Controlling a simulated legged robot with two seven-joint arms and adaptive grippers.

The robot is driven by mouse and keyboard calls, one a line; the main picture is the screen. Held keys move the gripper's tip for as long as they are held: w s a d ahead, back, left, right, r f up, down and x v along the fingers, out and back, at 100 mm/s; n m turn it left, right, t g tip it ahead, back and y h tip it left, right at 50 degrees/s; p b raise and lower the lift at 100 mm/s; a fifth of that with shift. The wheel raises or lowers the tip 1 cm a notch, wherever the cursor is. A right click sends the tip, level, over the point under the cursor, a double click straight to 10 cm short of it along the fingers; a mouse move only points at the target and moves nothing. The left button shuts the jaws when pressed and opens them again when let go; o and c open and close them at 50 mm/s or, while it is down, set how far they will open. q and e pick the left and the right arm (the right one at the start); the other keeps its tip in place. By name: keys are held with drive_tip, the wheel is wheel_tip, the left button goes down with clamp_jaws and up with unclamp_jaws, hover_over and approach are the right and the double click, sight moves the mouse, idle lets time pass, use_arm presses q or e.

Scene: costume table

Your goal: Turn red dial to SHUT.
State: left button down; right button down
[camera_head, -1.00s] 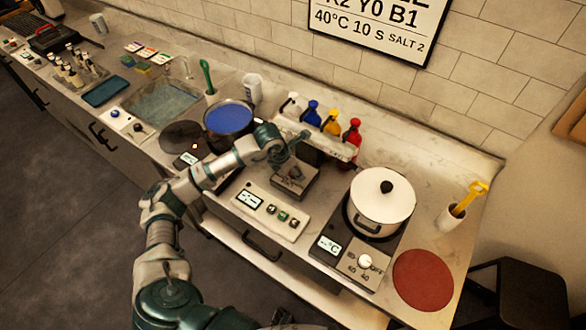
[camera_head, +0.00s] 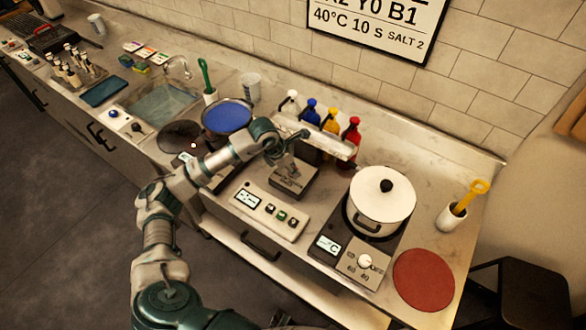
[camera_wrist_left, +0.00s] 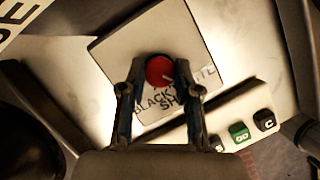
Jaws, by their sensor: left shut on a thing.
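The red dial (camera_wrist_left: 160,70) shows in the left wrist view on a pale plate (camera_wrist_left: 120,45). Lettering near it reads in part BLACK, ITE and SH; the gripper covers some of it. My left gripper (camera_wrist_left: 158,72) has a finger on each side of the dial and is shut on it. A light pointer mark on the dial faces the lower right of that view. In the head view my left gripper (camera_head: 290,165) is over the small grey box (camera_head: 296,182), and the dial is hidden there. My right gripper is not in view.
A control panel with buttons (camera_head: 245,215) lies in front of the box. A white lidded pot (camera_head: 383,205) stands on a hotplate at right. A blue-filled pan (camera_head: 227,117) is at left, a red round mat (camera_head: 424,275) at right.

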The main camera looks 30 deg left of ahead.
use_arm(q)
drive_tip(key=m, duration=0.1)
drive_tip(key=m+g+h+b, duration=0.1)
drive_tip(key=m, duration=0.1)
drive_tip(key=shift+a+f, duration=0.15)
drive_tip(key=shift+f, duration=0.15)
drive_tip(key=shift+m+g+b, duration=0.7)
drive_tip(key=shift+m+b, duration=0.2)
drive_tip(key=shift+m, duration=1)
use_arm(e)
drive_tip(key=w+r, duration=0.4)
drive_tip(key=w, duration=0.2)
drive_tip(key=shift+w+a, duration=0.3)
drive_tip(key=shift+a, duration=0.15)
use_arm(q)
drive_tip(key=shift+w+r, duration=0.1)
drive_tip(key=c, duration=0.9)
unclamp_jaws()
drive_tip(key=shift+o, duration=0.4)
drive_tip(key=shift+w+a, duration=0.1)
drive_tip(key=shift+a, duration=0.05)
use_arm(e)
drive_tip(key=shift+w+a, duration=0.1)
use_arm(q)
drive_tip(key=shift+a+r, duration=0.1)
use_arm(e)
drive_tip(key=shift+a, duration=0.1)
